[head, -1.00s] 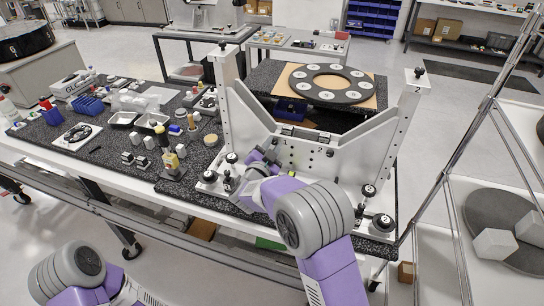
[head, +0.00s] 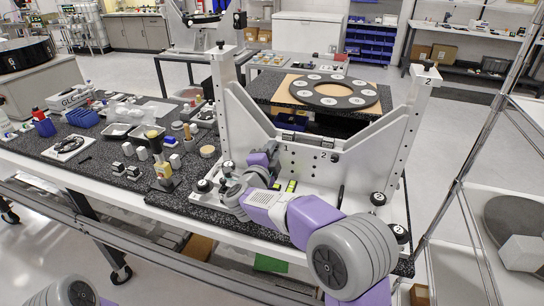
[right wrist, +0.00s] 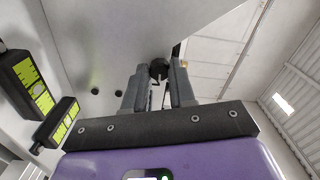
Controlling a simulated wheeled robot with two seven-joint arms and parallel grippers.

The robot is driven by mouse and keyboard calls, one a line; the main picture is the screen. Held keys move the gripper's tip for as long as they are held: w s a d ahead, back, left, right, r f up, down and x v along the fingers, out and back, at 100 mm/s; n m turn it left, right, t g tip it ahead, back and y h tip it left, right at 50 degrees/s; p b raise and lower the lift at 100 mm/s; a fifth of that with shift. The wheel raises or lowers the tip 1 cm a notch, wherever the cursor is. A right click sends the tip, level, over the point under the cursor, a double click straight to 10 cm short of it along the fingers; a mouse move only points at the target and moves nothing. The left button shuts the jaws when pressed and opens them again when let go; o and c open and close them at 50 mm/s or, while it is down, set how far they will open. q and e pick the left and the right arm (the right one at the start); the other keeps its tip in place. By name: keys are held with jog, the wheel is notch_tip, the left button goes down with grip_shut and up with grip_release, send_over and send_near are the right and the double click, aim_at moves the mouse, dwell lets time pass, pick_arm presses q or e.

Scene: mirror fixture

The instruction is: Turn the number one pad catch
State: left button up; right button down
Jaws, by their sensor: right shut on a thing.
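The white mirror fixture (head: 305,165) stands on the speckled table, with a front plate marked 1 and 2. My right gripper (head: 273,150) is at the plate beside the number 1, and its fingers hide most of what is there in the head view. In the right wrist view, my right gripper (right wrist: 157,80) has its two grey fingers close around a small black knob, the number one pad catch (right wrist: 158,68). A second black catch (head: 335,157) sits beside the number 2, apart from the gripper. My left gripper is out of view.
Tall posts (head: 222,80) with black knobs flank the plate. Round black knobs (head: 378,198) stand on the fixture base. Two black blocks with yellow-green faces (right wrist: 27,82) are near the gripper. Small parts and trays (head: 117,131) crowd the table at left.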

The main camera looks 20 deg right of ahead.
dwell(0.4)
jog(key=c, duration=0.9)
grip_release()
jog(key=shift+c, duration=0.2)
jog(key=v, duration=0.7)
jog(key=shift+s+a+p, duration=0.2)
jog(key=shift+s+p, duration=0.1)
jog(key=shift+p, duration=0.05)
